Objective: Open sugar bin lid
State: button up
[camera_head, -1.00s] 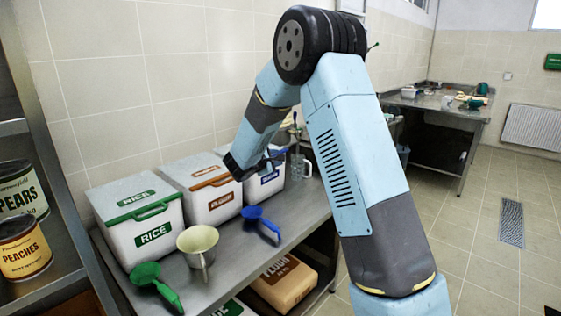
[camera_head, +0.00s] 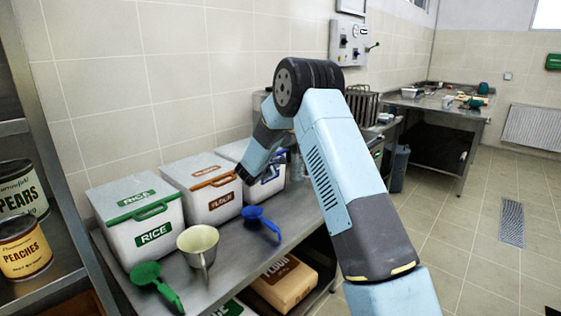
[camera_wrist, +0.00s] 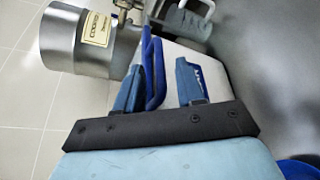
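The sugar bin (camera_head: 271,184) is the white bin with blue trim at the far end of the row. Its lid (camera_head: 233,151) looks shut and is partly hidden by my arm. In the wrist view, the blue handle (camera_wrist: 155,70) lies between the two fingers of my gripper (camera_wrist: 159,64), closer to the left finger. The fingers are apart, and a gap shows between the handle and the right finger. Whether the left finger touches the handle I cannot tell. In the head view, my gripper (camera_head: 247,177) is low at the bin's front edge, its fingers mostly hidden.
A flour bin (camera_head: 215,203) and a rice bin (camera_head: 148,238) stand to the left. A steel container (camera_wrist: 90,40) shows beyond the bin.

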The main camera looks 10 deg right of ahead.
aim_at(276, 160)
jog(key=shift+x, duration=2)
grip_shut()
